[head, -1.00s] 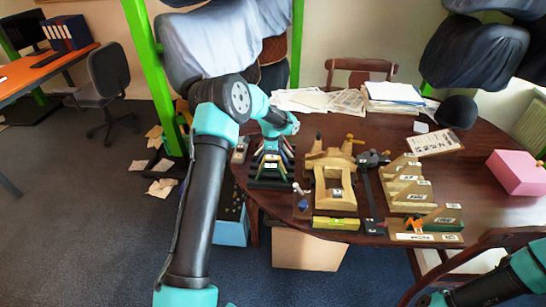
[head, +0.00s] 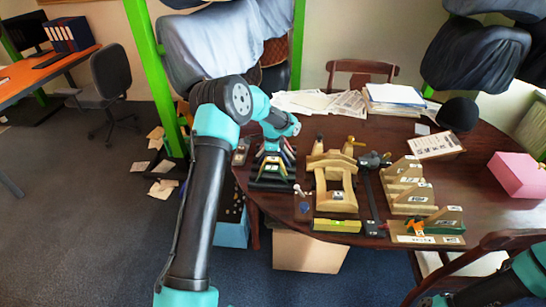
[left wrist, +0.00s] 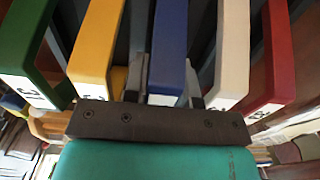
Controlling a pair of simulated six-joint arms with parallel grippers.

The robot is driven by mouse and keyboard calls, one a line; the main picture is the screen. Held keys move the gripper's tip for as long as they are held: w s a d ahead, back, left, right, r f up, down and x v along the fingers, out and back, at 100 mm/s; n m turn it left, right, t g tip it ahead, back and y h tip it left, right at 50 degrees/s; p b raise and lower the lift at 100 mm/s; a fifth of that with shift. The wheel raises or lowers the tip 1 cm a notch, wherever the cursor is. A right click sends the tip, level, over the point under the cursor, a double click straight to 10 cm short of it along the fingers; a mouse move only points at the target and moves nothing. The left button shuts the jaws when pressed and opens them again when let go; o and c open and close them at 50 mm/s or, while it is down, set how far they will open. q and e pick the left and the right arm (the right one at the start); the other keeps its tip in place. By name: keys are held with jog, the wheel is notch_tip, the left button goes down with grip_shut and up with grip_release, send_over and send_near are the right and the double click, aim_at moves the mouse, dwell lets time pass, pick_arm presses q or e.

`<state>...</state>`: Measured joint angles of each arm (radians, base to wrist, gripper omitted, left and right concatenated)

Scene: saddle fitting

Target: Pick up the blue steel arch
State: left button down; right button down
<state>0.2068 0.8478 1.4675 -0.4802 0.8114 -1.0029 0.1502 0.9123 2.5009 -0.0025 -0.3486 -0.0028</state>
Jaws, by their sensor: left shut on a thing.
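The blue steel arch (left wrist: 168,48) stands in the middle of a row of coloured arches in the left wrist view. My left gripper (left wrist: 165,85) has one finger on each side of it and is shut on it. A yellow arch (left wrist: 95,45) and a green arch (left wrist: 25,40) are on its left; a white arch (left wrist: 232,50) and a red arch (left wrist: 275,60) are on its right. In the head view the arches sit in a dark rack (head: 271,184), partly hidden under my left wrist. My right gripper is not visible.
Right of the rack stand a wooden saddle-like frame (head: 333,180), a dark bar tool (head: 370,190) and a wooden stepped stand (head: 408,188). A yellow-green level (head: 337,225) lies at the table's front. A pink block (head: 517,175) is far right. Papers lie at the back.

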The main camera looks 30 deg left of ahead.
pick_arm(q)
notch_tip(320, 180, up, 10)
jog(key=shift+f, duration=0.1)
dwell(0.4)
jog(key=s+d+r+n, duration=0.1)
jog(key=s+d+n, duration=0.3)
jog(key=d, duration=0.7)
jog(key=s+d+r+n, duration=0.1)
jog(key=s+d+n, duration=0.4)
jog(key=d, duration=0.6)
jog(key=shift+s+n, duration=0.3)
